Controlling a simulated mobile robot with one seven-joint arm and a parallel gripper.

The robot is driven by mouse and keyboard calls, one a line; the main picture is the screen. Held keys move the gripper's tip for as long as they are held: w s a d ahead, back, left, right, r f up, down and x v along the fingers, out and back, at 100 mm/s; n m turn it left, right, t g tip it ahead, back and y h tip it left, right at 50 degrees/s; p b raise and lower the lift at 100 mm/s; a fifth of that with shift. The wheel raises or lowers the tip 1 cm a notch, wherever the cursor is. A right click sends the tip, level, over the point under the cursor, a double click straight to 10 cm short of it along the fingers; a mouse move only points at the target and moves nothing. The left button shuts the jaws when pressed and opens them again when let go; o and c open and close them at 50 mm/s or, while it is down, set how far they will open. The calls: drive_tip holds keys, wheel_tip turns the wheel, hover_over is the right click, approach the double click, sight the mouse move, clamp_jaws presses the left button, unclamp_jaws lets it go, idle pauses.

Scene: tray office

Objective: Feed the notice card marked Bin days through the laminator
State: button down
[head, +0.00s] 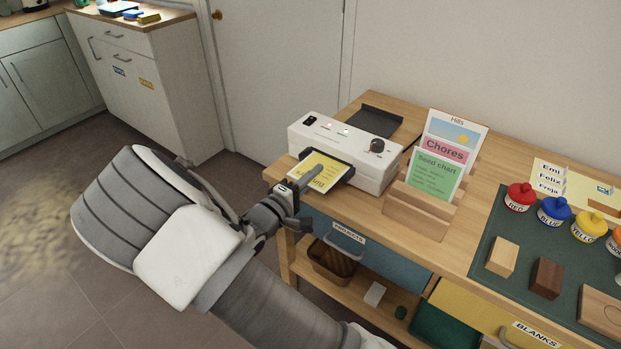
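The white laminator (366,171) stands at the left end of the wooden bench, with a red light, a green light and a dark knob on top. A yellow card (331,166) with a white border lies at its dark front feed. Its print is partly covered and too small to read, so I cannot tell whether it says Bin days. My gripper (313,173) reaches over the card from the lower left, its fingertips at the card's face. I cannot tell whether the fingers are shut, or whether they hold the card or only touch it.
A dark output tray (373,121) lies behind the laminator. Right of it a wooden rack (416,213) holds the Hills, Chores and Seed chart cards. Paint pots and wooden blocks stand on a green mat (497,228). A blue Projects drawer (372,258) is below the bench top.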

drive_tip(key=shift+w+d+r, duration=0.15)
drive_tip(key=shift+w, duration=0.05)
drive_tip(key=c, duration=1)
unclamp_jaws()
drive_tip(key=shift+c, duration=1.2)
drive_tip(key=shift+o, duration=0.8)
drive_tip(key=shift+o, duration=0.9)
drive_tip(key=shift+s+a, duration=0.4)
drive_tip(key=shift+s, duration=0.1)
drive_tip(key=shift+v, duration=2.4)
